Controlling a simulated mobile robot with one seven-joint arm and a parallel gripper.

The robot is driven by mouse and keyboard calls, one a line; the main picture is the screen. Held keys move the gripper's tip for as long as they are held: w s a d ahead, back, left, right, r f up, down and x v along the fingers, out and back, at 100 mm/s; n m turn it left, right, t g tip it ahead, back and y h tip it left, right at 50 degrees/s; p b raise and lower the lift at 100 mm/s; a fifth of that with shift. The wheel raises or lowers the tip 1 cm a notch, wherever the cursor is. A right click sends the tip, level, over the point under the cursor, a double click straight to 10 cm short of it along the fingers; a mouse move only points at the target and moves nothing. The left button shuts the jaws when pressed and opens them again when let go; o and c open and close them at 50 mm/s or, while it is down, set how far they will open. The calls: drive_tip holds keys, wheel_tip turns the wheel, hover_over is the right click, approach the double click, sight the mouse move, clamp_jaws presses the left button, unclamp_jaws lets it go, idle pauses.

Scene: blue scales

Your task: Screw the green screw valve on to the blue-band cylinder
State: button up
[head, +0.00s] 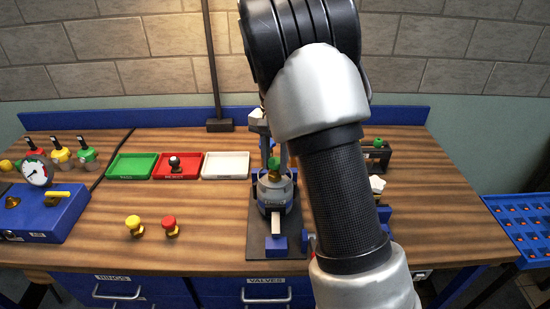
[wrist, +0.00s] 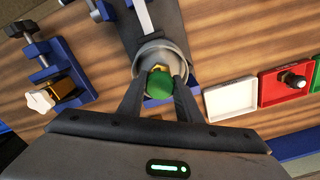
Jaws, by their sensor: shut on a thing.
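The green screw valve (head: 274,164) is at the top of the grey blue-band cylinder (head: 274,193), which stands upright in a fixture on a dark base plate (head: 262,238). My gripper (wrist: 160,82) is shut on the green valve, with one finger on each side of it. The wrist view shows the valve's green top (wrist: 161,98) from above, within the cylinder's grey round collar (wrist: 162,50). The fingers and the valve hide the join, so I cannot tell how far the thread is engaged.
A yellow valve (head: 133,224) and a red valve (head: 170,225) stand on the bench to the left. Green (head: 118,168), red (head: 163,168) and white (head: 226,165) trays lie behind them. A blue gauge box (head: 40,220) is far left. A clamp (wrist: 50,65) stands beside the base plate.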

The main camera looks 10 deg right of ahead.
drive_tip(key=m+p, duration=0.1)
drive_tip(key=m, duration=0.2)
drive_tip(key=shift+r+m+p, duration=0.1)
drive_tip(key=shift+m+p, duration=0.25)
drive_tip(key=shift+m, duration=0.05)
drive_tip(key=m+p, duration=0.2)
drive_tip(key=m, duration=0.2)
drive_tip(key=shift+m, duration=1.1)
drive_tip(key=m, duration=0.3)
drive_tip(key=o, duration=1.2)
drive_tip(key=shift+o, duration=0.2)
